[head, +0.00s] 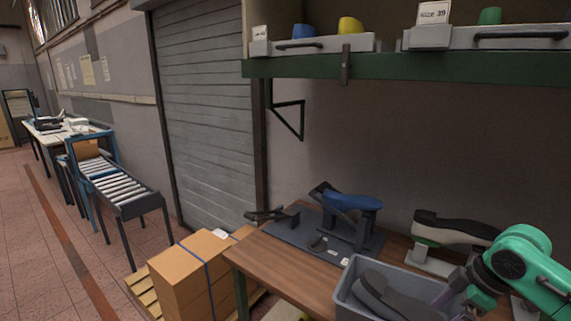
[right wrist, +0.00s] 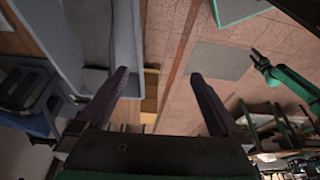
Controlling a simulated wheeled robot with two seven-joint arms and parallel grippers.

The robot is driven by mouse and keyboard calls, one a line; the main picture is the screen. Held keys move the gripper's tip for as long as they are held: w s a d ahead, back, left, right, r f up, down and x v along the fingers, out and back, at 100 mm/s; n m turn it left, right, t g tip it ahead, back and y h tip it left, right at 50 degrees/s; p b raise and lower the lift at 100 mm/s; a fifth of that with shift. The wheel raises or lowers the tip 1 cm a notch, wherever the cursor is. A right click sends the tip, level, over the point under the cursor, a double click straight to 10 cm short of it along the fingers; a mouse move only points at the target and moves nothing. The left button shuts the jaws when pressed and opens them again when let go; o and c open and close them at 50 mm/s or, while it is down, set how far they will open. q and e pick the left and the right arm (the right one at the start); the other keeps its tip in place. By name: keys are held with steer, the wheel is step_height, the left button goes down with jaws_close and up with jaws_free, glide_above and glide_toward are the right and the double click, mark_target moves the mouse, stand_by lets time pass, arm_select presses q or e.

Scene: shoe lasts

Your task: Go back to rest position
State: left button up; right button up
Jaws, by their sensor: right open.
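My right gripper (head: 458,284) has purple fingers and is at the right edge of a grey bin (head: 343,288) in the head view. The right wrist view shows the right gripper (right wrist: 160,82) open, with nothing between its fingers. The bin (right wrist: 72,30) is beside the fingers at the left there. A dark shoe-shaped piece (head: 385,297) lies in the bin. My left gripper (right wrist: 257,56) seems to show small at the right of the right wrist view, on a green arm; its jaw state is too small to tell. It is not in the head view.
The wooden bench (head: 290,272) holds a blue shoe last (head: 350,199) on a dark fixture and a dark shoe (head: 455,229) on a stand. A shelf with drawers (head: 310,45) hangs above. Boxes (head: 190,275) stand left of the bench. The floor further left has free room.

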steer(key=s+a+f+m+t, duration=0.1)
steer(key=s+a+f+m, duration=0.15)
steer(key=a+f, duration=0.45)
steer(key=s+a+f+m, duration=0.2)
steer(key=s+a+f, duration=0.25)
steer(key=f, duration=0.45)
steer(key=s+d+m+h, duration=0.2)
steer(key=s+m+h, duration=0.1)
steer(key=s+m, duration=0.25)
step_height(320, 180, down, 23)
steer(key=s+n+b, duration=0.1)
steer(key=s, duration=0.1)
arm_select(q)
steer(key=shift+w+f+b, duration=0.4)
steer(key=shift+w+f, duration=0.05)
steer(key=shift+f, duration=0.2)
steer(key=shift+w+f+b, duration=0.35)
steer(key=shift+w+f, duration=0.05)
steer(key=shift+f, duration=0.2)
arm_select(e)
steer(key=s+d+f+g, duration=0.2)
steer(key=s+d+f, duration=0.1)
steer(key=s+f, duration=1.4)
steer(key=shift+s+d+f, duration=0.15)
steer(key=shift+f, duration=0.35)
